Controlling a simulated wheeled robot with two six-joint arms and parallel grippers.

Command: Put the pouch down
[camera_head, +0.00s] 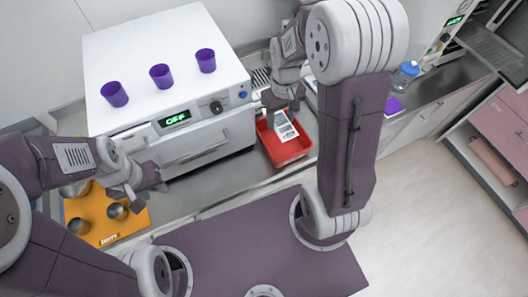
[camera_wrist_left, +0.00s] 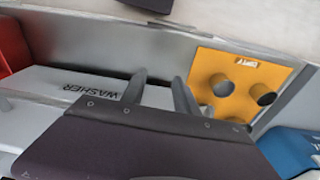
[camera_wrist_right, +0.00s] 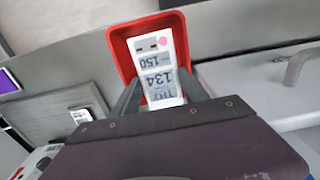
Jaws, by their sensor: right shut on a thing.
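The pouch (camera_head: 286,126) is a flat white packet with a printed label and a pink dot. My right gripper (camera_head: 287,104) is shut on it, and the pouch is over the red tray (camera_head: 290,153). In the right wrist view the pouch (camera_wrist_right: 158,62) stands between the fingers, with the tray's red rim (camera_wrist_right: 121,50) around it. I cannot tell whether the pouch touches the tray's floor. My left gripper (camera_head: 142,200) is empty, its fingers apart, near the orange mat. In the left wrist view its two fingers (camera_wrist_left: 158,92) show a gap between them.
A white washer (camera_head: 165,70) with several purple cups on top stands at the back left. A blue-capped bottle (camera_head: 403,76) and a purple item (camera_head: 394,105) are on the right counter. The floor at right is clear.

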